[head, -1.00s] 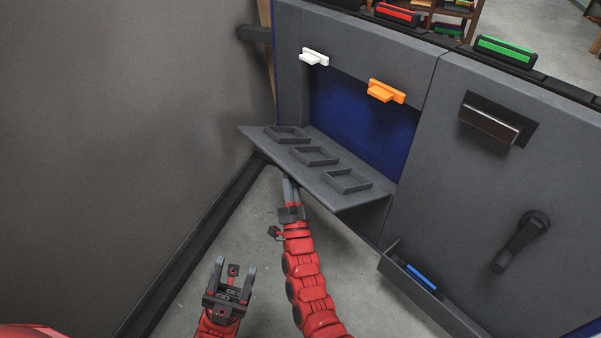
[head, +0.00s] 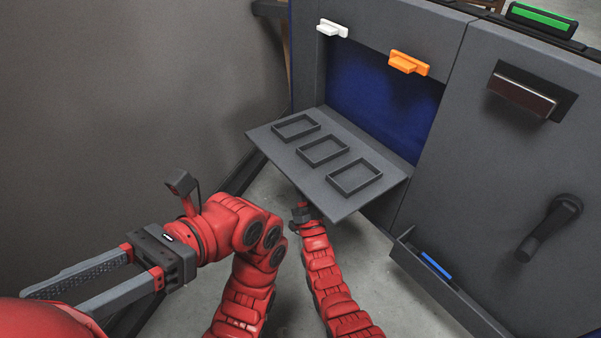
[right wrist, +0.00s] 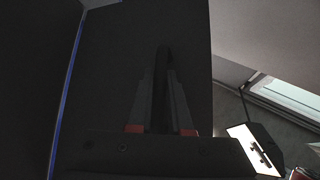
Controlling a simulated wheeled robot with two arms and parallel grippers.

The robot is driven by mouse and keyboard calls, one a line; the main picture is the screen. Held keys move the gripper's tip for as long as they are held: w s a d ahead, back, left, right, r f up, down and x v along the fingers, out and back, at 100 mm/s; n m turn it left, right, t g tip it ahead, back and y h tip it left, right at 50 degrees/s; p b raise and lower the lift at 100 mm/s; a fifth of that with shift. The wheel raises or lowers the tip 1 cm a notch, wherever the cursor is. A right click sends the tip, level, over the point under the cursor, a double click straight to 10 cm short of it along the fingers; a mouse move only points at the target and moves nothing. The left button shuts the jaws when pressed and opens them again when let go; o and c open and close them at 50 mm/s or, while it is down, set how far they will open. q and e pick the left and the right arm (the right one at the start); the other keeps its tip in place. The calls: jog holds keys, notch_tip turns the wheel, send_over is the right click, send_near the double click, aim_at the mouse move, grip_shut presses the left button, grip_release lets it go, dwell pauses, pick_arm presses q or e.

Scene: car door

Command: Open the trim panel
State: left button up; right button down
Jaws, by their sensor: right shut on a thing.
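The grey trim panel (head: 265,138) is folded down from the door and sticks out roughly flat, with three shallow rectangular frames on its top face. Behind it the blue recess (head: 365,95) of the door is exposed. My right arm reaches up under the panel, and its fingertips are hidden there in the head view. In the right wrist view my right gripper (right wrist: 162,85) is shut on a dark narrow part at the panel's dark underside (right wrist: 110,50). My left gripper (head: 70,295) is open and empty at the lower left, its fingers pointing left, away from the door.
A white clip (head: 331,28) and an orange clip (head: 408,64) sit above the recess. On the right are a door handle (head: 522,95), a crank (head: 550,228) and a low pocket (head: 455,298) holding a blue item. A grey wall (head: 130,90) stands left.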

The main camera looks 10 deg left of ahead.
pick_arm(q)
jog(key=shift+s+a+f, duration=0.1)
jog(key=shift+s+a, duration=0.05)
jog(key=shift+a, duration=0.05)
pick_arm(e)
jog(key=shift+f, duration=0.15)
jog(key=shift+w, duration=0.1)
jog(key=c, duration=0.8)
grip_release()
jog(key=shift+c, duration=0.2)
